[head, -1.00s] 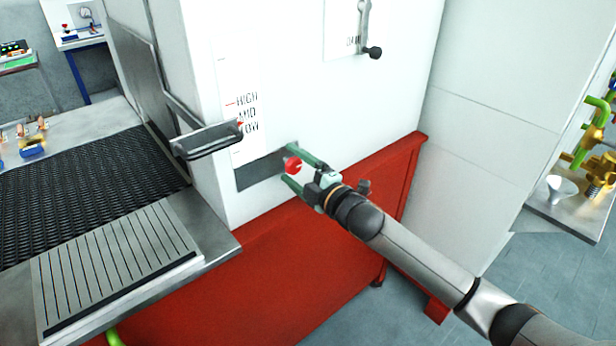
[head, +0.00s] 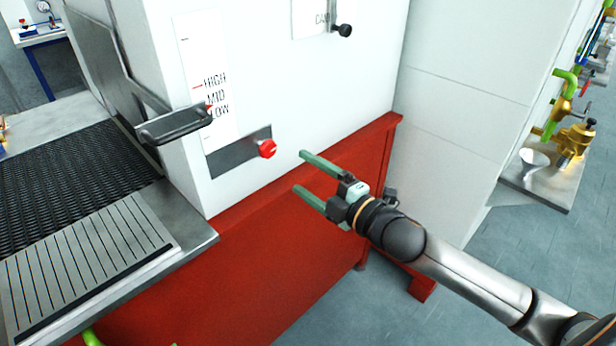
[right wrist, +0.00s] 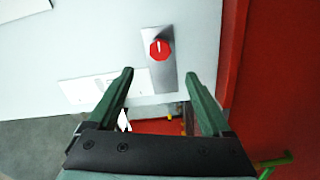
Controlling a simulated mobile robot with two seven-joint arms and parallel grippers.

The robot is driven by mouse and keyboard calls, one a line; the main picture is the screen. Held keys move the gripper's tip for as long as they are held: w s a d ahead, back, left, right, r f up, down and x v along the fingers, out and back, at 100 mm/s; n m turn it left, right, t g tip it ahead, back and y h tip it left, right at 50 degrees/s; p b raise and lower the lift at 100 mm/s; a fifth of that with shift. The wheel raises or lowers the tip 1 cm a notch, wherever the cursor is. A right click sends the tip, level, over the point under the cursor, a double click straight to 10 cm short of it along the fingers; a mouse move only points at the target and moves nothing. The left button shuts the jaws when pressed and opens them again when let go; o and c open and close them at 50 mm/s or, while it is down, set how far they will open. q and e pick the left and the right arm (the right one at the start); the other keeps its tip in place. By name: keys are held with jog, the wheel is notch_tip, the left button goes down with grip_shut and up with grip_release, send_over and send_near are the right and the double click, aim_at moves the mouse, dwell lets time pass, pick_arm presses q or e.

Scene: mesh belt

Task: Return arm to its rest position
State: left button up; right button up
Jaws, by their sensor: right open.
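My right gripper (head: 300,175) comes in from the right in the head view. Its two green fingers are spread apart with nothing between them. The fingertips are to the right of a red knob (head: 267,149) on the white machine's front, with a clear gap. In the right wrist view the open fingers (right wrist: 160,88) show, and the red knob (right wrist: 160,50) on its grey plate (right wrist: 168,82) lies beyond the fingertips. My left gripper is not in either view.
The white machine (head: 300,90) stands on a red base (head: 250,270). A handle (head: 172,128) juts out by the scale marked HIGH, MID, LOW (head: 212,95). A black mesh belt (head: 70,180) lies left. A bench (head: 540,185) with brass and green pipes stands right. Floor between is clear.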

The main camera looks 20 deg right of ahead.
dwell(0.4)
jog(key=s+a+f+m+g+h, duration=0.1)
jog(key=s+f+m, duration=0.3)
jog(key=f, duration=0.6)
jog(key=s+a+f+m+g+h, duration=0.1)
jog(key=s+f+m, duration=0.4)
jog(key=f, duration=0.5)
jog(key=shift+m+g+h, duration=0.3)
jog(key=shift+m+g, duration=0.1)
jog(key=shift+g, duration=0.5)
jog(key=s+a+f+m+g, duration=0.1)
jog(key=s+f+m, duration=0.1)
jog(key=s+f, duration=0.2)
jog(key=s+a+f+m+g+h, duration=0.1)
jog(key=s+f+m, duration=0.2)
jog(key=s+f, duration=0.1)
jog(key=s+a+f+m+g, duration=0.1)
jog(key=s+f+m+g, duration=0.1)
jog(key=s+f, duration=0.2)
jog(key=shift+s+a+f, duration=0.1)
jog(key=shift+s+f, duration=0.1)
jog(key=shift+s, duration=0.25)
jog(key=shift+s+f, duration=0.2)
jog(key=shift+s, duration=0.25)
jog(key=shift+c, duration=0.2)
